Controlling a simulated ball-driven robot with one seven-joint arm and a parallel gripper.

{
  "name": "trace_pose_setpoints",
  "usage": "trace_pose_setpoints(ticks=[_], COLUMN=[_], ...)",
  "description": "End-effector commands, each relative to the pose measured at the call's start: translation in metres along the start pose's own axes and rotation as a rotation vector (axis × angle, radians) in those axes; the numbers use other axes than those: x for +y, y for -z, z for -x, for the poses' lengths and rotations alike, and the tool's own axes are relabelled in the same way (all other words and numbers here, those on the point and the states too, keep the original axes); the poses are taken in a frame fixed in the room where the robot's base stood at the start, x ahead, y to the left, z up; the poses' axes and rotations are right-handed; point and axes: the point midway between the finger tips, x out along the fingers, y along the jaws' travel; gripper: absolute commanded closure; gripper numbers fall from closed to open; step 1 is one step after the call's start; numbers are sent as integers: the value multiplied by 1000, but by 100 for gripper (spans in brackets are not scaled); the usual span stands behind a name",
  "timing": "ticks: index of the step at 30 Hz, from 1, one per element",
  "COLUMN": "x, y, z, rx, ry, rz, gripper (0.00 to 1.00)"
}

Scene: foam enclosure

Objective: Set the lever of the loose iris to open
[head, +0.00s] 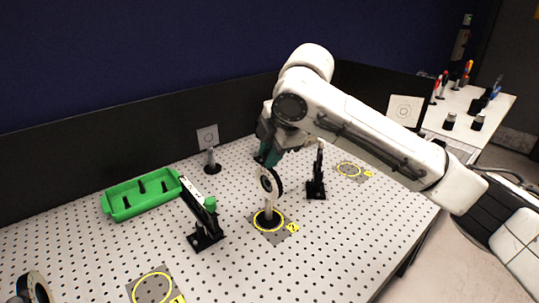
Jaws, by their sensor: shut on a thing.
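An iris (268,182), a pale disc with a dark rim, is upright on a post whose dark base is inside the yellow ring of a grey floor plate (288,229) marked 2. My gripper (265,158) is right above and behind the iris, with its fingers pointing down. It is shut on the iris near its upper rim. The fingertips are partly hidden, and the lever is too small to make out. A second dark ring-shaped part (33,287) is cut off at the lower left corner.
A green tray (143,195) and a target card (208,138) are behind. The perforated table's front is mostly clear.

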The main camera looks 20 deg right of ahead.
Motion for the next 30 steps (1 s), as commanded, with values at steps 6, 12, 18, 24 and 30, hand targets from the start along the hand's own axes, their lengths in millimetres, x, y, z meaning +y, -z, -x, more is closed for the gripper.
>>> trace_pose_setpoints(ticks=[6, 12, 18, 24, 30], x=[-1, -1, -1, -1, -1], y=[0, 0, 0, 0, 0], z=[-1, -2, -1, -1, -2], rx=[0, 0, 1, 1, 1], ry=[2, 3, 2, 3, 4], rz=[0, 0, 0, 0, 0], gripper=[100, 68, 49, 49, 49])
